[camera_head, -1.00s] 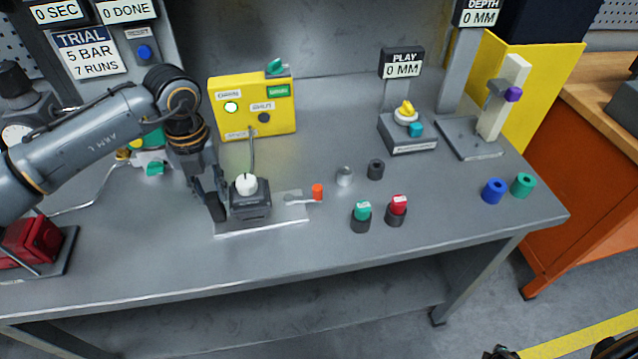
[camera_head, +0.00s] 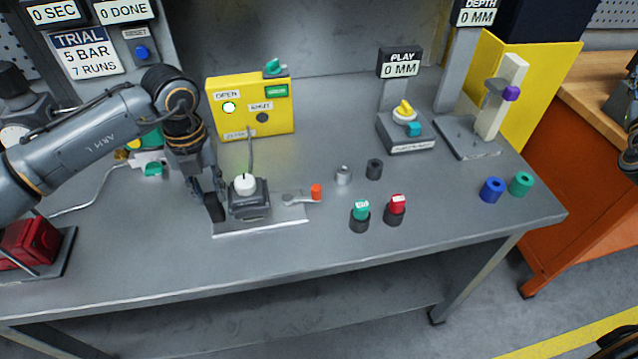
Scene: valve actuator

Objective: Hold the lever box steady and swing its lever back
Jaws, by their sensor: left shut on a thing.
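The lever box (camera_head: 250,205) is a dark grey block with a white dome on top, set on a light plate (camera_head: 262,229) near the front left of the bench. Its grey lever (camera_head: 298,200) points to the right and ends in an orange knob (camera_head: 316,191). My left gripper (camera_head: 218,203) is at the box's left side, shut on it; the far finger is partly hidden. The lever is free of any gripper. My right gripper's fingers do not show.
A yellow panel (camera_head: 222,119) with a lit lamp stands behind the box, joined by a cable. Grey (camera_head: 343,175) and black (camera_head: 374,169) cylinders and green (camera_head: 361,210) and red (camera_head: 396,204) buttons stand to the right. The bench front is clear.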

